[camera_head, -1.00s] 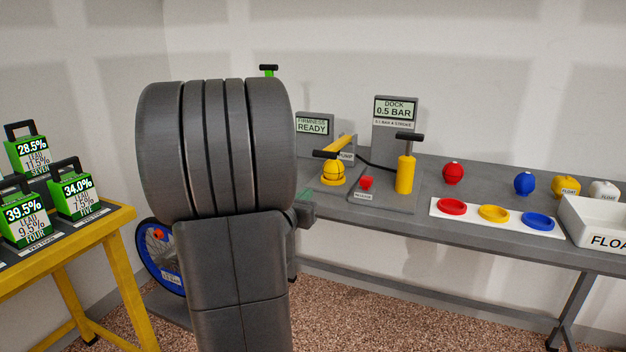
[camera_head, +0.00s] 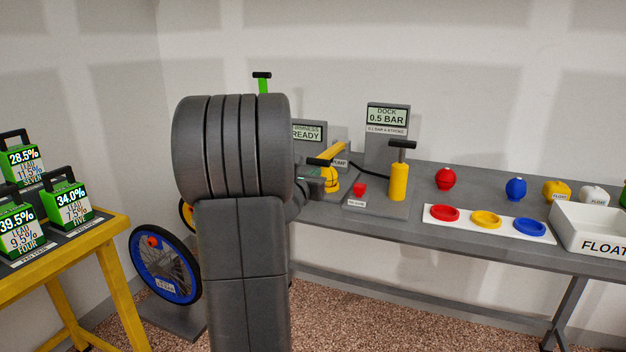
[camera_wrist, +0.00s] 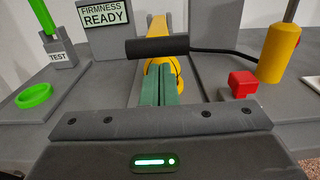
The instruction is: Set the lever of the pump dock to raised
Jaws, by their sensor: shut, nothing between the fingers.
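The pump dock has a yellow lever (camera_head: 337,150) with a black crossbar grip (camera_head: 318,162). The lever slopes down toward the front, over a yellow ball (camera_head: 332,185). In the wrist view the black grip (camera_wrist: 157,47) lies crosswise just beyond and above my fingertips, with the yellow lever (camera_wrist: 158,24) behind it and the ball (camera_wrist: 163,70) below it. My gripper (camera_wrist: 158,82) is shut and empty, its green fingers pointing at the ball under the grip. I cannot tell whether they touch either. In the head view my gripper (camera_head: 313,181) is partly hidden by my arm.
A red release button (camera_head: 360,189) and a yellow hand pump (camera_head: 399,178) stand right of the lever. The display (camera_head: 388,116) reads 0.5 BAR. A firmness display (camera_wrist: 104,14) and a green test stand (camera_wrist: 50,40) are left. A black hose (camera_wrist: 225,52) runs behind.

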